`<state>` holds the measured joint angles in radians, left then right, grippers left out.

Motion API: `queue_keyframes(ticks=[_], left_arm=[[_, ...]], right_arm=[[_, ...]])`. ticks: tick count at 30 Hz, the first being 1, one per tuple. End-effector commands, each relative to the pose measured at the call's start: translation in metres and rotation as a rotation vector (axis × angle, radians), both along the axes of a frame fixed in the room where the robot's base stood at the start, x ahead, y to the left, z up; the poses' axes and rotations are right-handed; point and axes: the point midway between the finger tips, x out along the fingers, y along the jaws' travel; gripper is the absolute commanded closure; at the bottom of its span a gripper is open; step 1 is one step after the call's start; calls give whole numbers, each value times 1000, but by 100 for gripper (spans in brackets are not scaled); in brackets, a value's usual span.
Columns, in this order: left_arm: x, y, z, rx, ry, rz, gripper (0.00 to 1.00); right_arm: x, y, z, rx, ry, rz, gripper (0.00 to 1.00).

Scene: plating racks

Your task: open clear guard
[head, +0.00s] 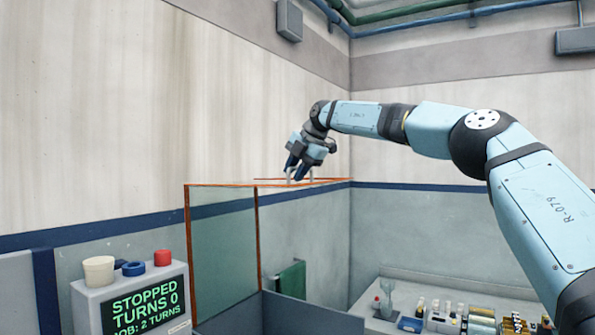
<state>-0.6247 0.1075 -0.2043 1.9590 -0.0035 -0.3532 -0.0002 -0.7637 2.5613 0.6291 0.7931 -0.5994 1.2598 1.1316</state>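The clear guard (222,250) is a see-through panel box with orange edges, standing in the middle of the head view. Its top is seen nearly edge-on and looks flat. A small pale handle (312,174) stands on the top. My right gripper (297,174) reaches down at this handle, with its dark blue fingertips beside or around it. The fingers partly cover the handle, so I cannot tell whether they grip it. My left gripper is not in view.
A control box (90,307) at the lower left has a screen (147,302) reading "STOPPED TURNS 0", with cream, blue and red buttons on top. A bench (385,325) with bottles and small parts is at the lower right.

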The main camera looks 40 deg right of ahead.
Motion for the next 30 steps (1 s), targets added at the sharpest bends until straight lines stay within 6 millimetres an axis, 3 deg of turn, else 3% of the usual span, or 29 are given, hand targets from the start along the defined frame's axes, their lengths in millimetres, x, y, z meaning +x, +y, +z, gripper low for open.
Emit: queue_keyframes(ticks=[14, 30], left_arm=[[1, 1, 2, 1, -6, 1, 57], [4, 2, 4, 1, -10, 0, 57]], right_arm=[[-5, -4, 11, -1, -7, -1, 64], [-58, -24, 104, -1, -5, 1, 64]])
